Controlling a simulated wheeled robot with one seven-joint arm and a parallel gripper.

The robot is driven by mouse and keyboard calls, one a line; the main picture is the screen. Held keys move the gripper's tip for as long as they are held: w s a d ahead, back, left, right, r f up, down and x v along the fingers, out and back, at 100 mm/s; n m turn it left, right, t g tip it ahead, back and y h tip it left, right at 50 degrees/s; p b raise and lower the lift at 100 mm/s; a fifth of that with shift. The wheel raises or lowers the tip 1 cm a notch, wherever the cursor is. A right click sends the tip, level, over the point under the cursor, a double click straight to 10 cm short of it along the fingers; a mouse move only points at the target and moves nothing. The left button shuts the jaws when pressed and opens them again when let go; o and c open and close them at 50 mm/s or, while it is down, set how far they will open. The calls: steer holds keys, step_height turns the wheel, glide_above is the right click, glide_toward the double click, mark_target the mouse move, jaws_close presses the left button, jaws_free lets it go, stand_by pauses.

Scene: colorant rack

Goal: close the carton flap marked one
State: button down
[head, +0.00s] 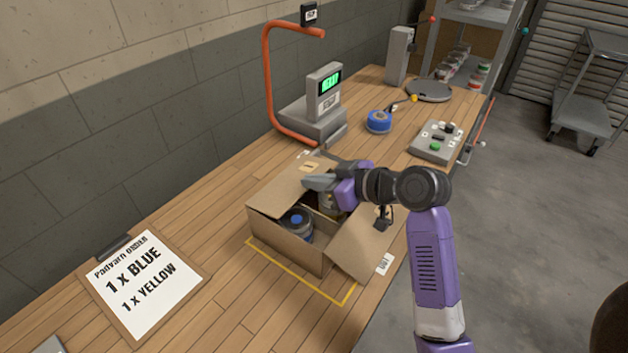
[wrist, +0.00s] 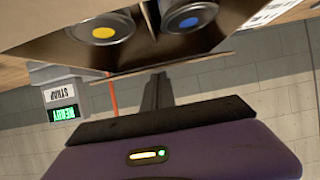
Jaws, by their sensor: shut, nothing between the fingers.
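An open cardboard carton (head: 290,243) stands on the wooden bench. A can with a blue lid centre (head: 296,220) shows inside it; the wrist view shows this blue-marked can (wrist: 190,20) beside a yellow-marked can (wrist: 104,31). The back-left flap (head: 277,192) slants at the carton's rim, with a small tan label near its far corner; I cannot read its mark. The right flap (head: 362,243) is folded outward. My gripper (head: 312,182) is shut and empty, over the far side of the carton by the back-left flap. In the wrist view its fingers (wrist: 157,92) sit near a flap edge; contact is unclear.
A yellow outline (head: 290,272) marks the bench around the carton. An order board (head: 143,285) lies at the left. A blue tape roll (head: 379,122) and button box (head: 435,142) lie farther right.

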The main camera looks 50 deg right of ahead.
steer(key=shift+f+b, duration=0.45)
steer(key=shift+b, duration=0.4)
steer(key=b, duration=0.1)
steer(key=f+t+b, duration=0.1)
steer(key=b, duration=0.1)
steer(key=shift+s+f, duration=0.1)
steer(key=shift+s, duration=0.15)
steer(key=shift+s+f, duration=0.15)
steer(key=shift+f, duration=0.2)
